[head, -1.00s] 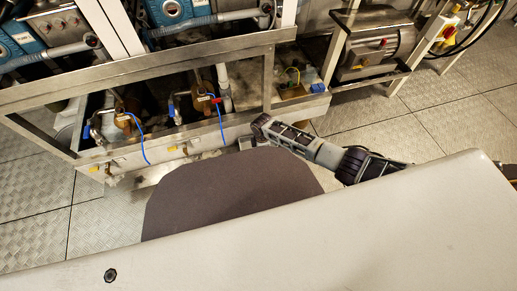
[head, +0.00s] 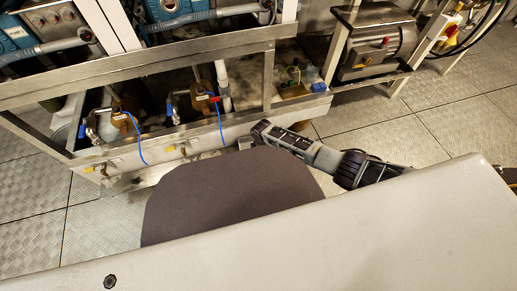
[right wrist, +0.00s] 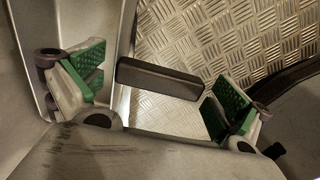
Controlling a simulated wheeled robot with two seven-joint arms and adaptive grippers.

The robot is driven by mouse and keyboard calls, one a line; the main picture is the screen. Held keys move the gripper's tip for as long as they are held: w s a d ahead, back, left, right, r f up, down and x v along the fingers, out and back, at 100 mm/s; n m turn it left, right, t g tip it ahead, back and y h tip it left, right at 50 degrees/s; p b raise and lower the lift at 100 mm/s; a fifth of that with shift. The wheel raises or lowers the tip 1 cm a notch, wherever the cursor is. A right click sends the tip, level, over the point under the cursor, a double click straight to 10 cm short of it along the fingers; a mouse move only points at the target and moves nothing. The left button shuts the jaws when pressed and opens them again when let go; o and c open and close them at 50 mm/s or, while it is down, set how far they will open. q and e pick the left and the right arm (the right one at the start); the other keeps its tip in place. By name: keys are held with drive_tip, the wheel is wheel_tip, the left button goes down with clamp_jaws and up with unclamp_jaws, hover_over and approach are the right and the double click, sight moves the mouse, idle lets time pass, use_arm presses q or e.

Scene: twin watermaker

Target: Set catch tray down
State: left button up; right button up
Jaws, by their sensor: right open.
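In the right wrist view, a dark bar-shaped handle (right wrist: 150,76) lies between the two green-padded fingers of my right gripper (right wrist: 157,83). The fingers are spread wide, with visible gaps to both ends of the handle. A grey metal wall with a raised rim (right wrist: 118,50) runs beside the handle; I cannot tell for sure whether it is the catch tray. In the head view, a pale metal surface (head: 146,177), perhaps part of the tray, shows low at the foot of the frame. My right arm reaches there, its fingers mostly hidden. My left gripper is out of view.
A steel skid frame (head: 150,72) with blue-handled valves (head: 85,131) and blue tubes (head: 139,145) stands directly beyond my right arm. A motor unit (head: 377,45) stands at the back right. Chequer-plate floor (head: 425,130) is clear at the right and left.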

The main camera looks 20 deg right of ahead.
drive_tip(key=c, duration=1.4)
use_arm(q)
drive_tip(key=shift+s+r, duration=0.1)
use_arm(e)
drive_tip(key=shift+w+r, duration=0.1)
drive_tip(key=shift+r, duration=0.15)
drive_tip(key=shift+c, duration=0.2)
drive_tip(key=shift+r+p, duration=0.65)
drive_tip(key=shift+r, duration=0.1)
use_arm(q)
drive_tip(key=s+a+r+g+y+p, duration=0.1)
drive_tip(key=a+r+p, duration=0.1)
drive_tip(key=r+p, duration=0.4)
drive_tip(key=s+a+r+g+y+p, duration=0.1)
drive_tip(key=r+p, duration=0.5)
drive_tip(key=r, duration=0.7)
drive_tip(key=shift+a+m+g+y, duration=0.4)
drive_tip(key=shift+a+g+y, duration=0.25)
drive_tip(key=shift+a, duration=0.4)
use_arm(e)
wheel_tip(320, 180, up, 26)
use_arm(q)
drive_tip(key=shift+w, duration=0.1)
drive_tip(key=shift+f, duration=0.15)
